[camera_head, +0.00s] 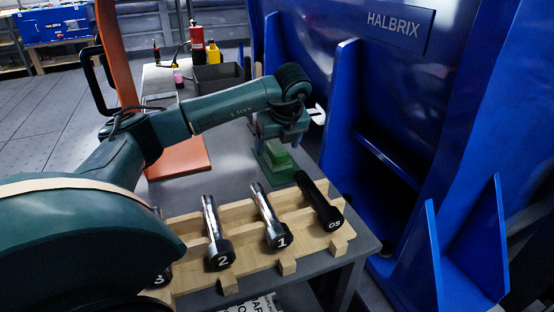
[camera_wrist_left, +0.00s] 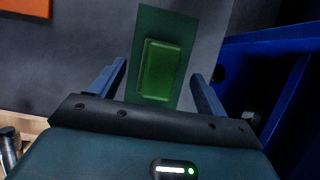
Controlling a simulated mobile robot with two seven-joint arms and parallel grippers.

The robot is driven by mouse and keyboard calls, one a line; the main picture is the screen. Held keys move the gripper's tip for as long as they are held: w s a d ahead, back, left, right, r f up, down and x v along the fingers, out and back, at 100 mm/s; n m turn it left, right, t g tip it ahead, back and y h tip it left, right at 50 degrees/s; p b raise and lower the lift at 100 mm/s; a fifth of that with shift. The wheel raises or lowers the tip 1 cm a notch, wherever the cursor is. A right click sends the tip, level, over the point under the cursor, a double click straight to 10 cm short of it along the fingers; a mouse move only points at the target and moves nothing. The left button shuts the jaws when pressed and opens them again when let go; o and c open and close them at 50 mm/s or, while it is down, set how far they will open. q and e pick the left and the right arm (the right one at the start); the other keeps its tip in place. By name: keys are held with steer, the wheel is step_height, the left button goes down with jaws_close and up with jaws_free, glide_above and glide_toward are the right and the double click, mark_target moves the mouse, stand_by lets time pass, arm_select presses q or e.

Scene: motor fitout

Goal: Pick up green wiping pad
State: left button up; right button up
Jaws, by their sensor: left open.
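The green wiping pad (camera_head: 277,156) is a small block lying on a darker green mat (camera_head: 263,167) on the grey table, below my left gripper. In the left wrist view the pad (camera_wrist_left: 159,70) lies beyond the fingertips, roughly centred between them, with the mat (camera_wrist_left: 152,20) around it. My left gripper (camera_wrist_left: 158,78) is open and empty, with one blue finger on each side of the pad's line. In the head view this gripper (camera_head: 275,150) points down over the pad and partly hides it. My right gripper is not in view.
A wooden rack (camera_head: 195,228) with several numbered black-and-chrome tools stands at the table's near edge. A large blue machine frame (camera_head: 340,120) rises close on the right. A grey bin (camera_head: 217,78), a red bottle (camera_head: 197,42) and a yellow bottle (camera_head: 214,53) stand behind.

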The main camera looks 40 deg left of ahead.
arm_select(q)
steer(key=shift+x, duration=1.25)
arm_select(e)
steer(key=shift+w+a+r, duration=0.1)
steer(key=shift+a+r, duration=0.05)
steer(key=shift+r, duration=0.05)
arm_select(q)
steer(key=shift+c, duration=0.4)
steer(key=c, duration=1)
